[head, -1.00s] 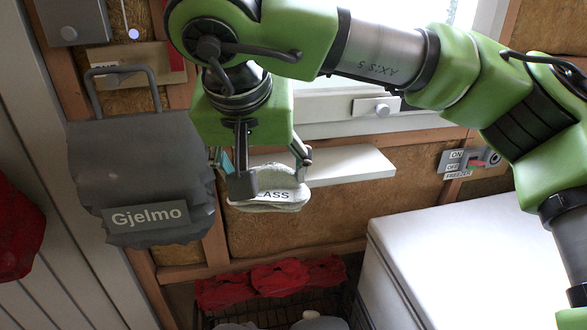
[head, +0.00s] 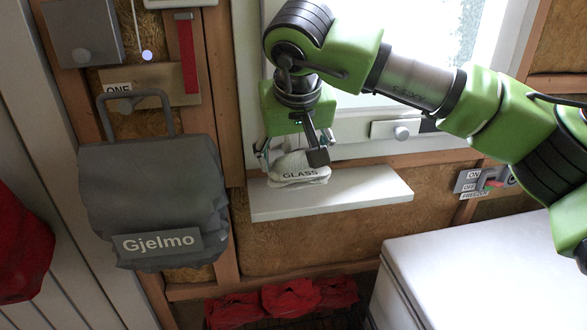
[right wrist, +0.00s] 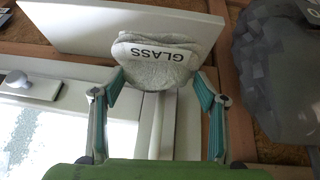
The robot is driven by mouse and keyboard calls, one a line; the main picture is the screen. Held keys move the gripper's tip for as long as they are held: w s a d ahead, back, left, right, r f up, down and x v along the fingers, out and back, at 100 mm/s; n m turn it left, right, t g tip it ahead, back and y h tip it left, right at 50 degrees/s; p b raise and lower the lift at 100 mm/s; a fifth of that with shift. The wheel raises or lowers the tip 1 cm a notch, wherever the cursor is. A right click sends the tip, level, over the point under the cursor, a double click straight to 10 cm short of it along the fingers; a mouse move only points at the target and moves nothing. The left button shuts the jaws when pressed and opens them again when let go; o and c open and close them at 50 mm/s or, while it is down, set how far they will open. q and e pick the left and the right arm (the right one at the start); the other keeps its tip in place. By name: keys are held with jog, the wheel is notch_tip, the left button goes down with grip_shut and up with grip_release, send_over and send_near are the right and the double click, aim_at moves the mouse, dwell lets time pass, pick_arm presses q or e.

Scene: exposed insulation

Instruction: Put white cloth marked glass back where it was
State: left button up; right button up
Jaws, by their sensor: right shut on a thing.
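The white cloth marked GLASS (head: 299,170) is a folded, greyish-white cloth with a white label. My right gripper (head: 293,152) is shut on it from above and holds it at the left part of the white shelf (head: 345,193) under the window. In the head view I cannot tell whether the cloth touches the shelf. In the right wrist view the cloth (right wrist: 156,62) shows between the fingertips, with the shelf (right wrist: 85,28) behind it. My left gripper is not in view.
A grey bag labelled Gjelmo (head: 150,195) hangs left of the shelf. The window (head: 420,60) is behind my right arm. A white freezer (head: 470,250) stands at the lower right, and red cloths (head: 285,298) lie below. The shelf's right part is clear.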

aim_at(293, 161)
jog(key=shift+x, duration=1.15)
jog(key=shift+w+f, duration=0.2)
jog(key=shift+w, duration=0.2)
notch_tip(293, 161, down, 3)
jog(key=shift+r+p, duration=0.25)
jog(key=shift+p, duration=0.5)
jog(key=shift+w+f, duration=0.1)
jog(key=shift+f, duration=0.25)
jog(key=shift+c, duration=1.2)
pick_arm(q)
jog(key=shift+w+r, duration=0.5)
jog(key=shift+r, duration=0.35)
pick_arm(e)
jog(key=o, duration=1.4)
jog(key=shift+r, duration=0.1)
pick_arm(q)
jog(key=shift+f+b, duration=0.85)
jog(key=shift+b, duration=0.05)
pick_arm(e)
jog(key=v, duration=1.2)
